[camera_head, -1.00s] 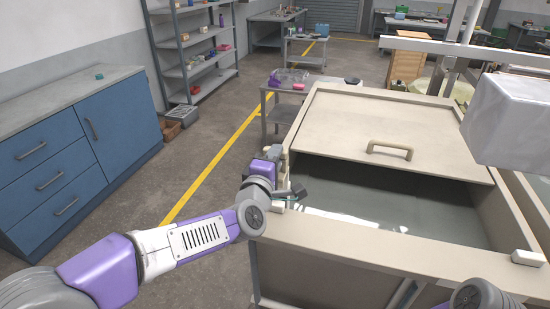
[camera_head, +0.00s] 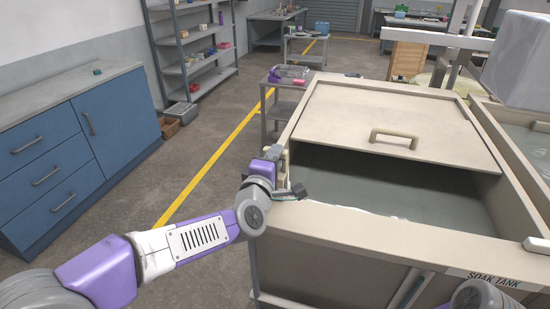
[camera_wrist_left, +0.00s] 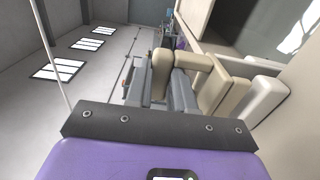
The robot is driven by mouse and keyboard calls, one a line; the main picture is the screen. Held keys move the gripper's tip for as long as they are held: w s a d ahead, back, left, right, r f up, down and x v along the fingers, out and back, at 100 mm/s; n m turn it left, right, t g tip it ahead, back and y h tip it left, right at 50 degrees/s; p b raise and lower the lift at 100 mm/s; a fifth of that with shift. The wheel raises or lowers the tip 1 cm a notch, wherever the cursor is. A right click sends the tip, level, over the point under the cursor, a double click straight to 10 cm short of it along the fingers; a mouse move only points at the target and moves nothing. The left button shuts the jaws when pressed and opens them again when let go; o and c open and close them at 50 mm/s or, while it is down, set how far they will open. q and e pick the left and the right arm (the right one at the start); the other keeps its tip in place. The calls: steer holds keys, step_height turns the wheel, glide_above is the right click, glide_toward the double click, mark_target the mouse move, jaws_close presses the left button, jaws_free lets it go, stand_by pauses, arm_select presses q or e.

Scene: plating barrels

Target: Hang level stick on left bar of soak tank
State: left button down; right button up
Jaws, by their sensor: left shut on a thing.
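The beige soak tank (camera_head: 360,240) stands at the right of the head view, with "SOAK TANK" lettered on its front right rim. A beige lid (camera_head: 350,112) with a bent handle (camera_head: 393,138) covers its far part; the near part is open over dull grey liquid. My left gripper (camera_head: 277,160) is beside the tank's left wall. In the left wrist view its grey jaws (camera_wrist_left: 160,85) are shut around a rounded beige handle-like piece (camera_wrist_left: 188,60) next to the tank wall. I cannot tell whether this is the level stick or part of the left bar.
A pale block (camera_head: 515,60) hangs at the upper right. Blue drawers (camera_head: 50,170) and a shelf rack stand to the left. The floor along the yellow line (camera_head: 210,165) is clear.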

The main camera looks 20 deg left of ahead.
arm_select(q)
steer(key=shift+s, duration=0.3)
stand_by(0.4)
steer(key=shift+s+b, duration=0.3)
steer(key=shift+s, duration=0.3)
stand_by(0.5)
steer(key=shift+f+b, duration=0.15)
steer(key=shift+b, duration=0.3)
steer(key=shift+f+b, duration=0.8)
steer(key=shift+b, duration=0.1)
steer(key=shift+f+b, duration=0.65)
steer(key=shift+b, duration=0.15)
stand_by(0.4)
steer(key=c, duration=0.9)
jaws_free()
